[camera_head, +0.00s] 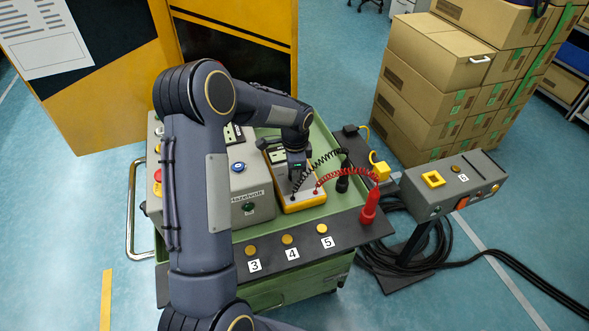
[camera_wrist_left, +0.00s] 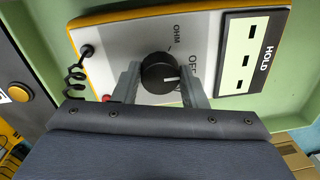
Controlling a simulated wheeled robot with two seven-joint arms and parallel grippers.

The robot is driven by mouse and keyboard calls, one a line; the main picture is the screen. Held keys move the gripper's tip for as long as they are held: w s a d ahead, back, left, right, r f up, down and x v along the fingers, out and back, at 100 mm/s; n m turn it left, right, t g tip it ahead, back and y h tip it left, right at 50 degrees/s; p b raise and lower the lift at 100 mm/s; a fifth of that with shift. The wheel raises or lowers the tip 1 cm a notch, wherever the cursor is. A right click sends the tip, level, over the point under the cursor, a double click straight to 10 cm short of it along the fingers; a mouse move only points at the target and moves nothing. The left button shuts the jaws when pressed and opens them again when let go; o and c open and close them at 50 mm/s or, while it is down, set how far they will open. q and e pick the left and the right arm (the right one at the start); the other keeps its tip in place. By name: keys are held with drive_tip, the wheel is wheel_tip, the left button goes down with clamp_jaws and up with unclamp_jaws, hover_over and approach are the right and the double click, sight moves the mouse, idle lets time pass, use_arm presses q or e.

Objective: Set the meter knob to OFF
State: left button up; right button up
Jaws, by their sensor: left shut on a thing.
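The meter (camera_head: 304,203) is a yellow-edged box with a grey face, lying in the green cart tray; it also fills much of the left wrist view (camera_wrist_left: 115,55). Its round black knob (camera_wrist_left: 158,70) has a short white mark pointing right in the wrist view. The OHM label is above the knob, and the OFF label is to its right, partly hidden by a finger. I cannot tell whether the mark lines up exactly with OFF. My left gripper (camera_wrist_left: 162,76) is shut on the knob, one finger on each side. In the head view, the left gripper (camera_head: 297,165) hides the knob.
Coiled black and red leads run from the meter; a red probe (camera_head: 369,208) stands in the cart's dark front ledge. A grey control box (camera_head: 245,205) is left of the meter. A pedestal box (camera_head: 455,184) stands right, with cables on the floor.

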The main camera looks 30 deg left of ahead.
use_arm(q)
drive_tip(key=o, duration=1)
drive_tip(key=shift+c, duration=0.2)
drive_tip(key=shift+r, duration=0.1)
wheel_tip(320, 180, up, 8)
drive_tip(key=shift+s+d+f, duration=0.15)
drive_tip(key=shift+f, duration=0.1)
drive_tip(key=shift+r, duration=0.1)
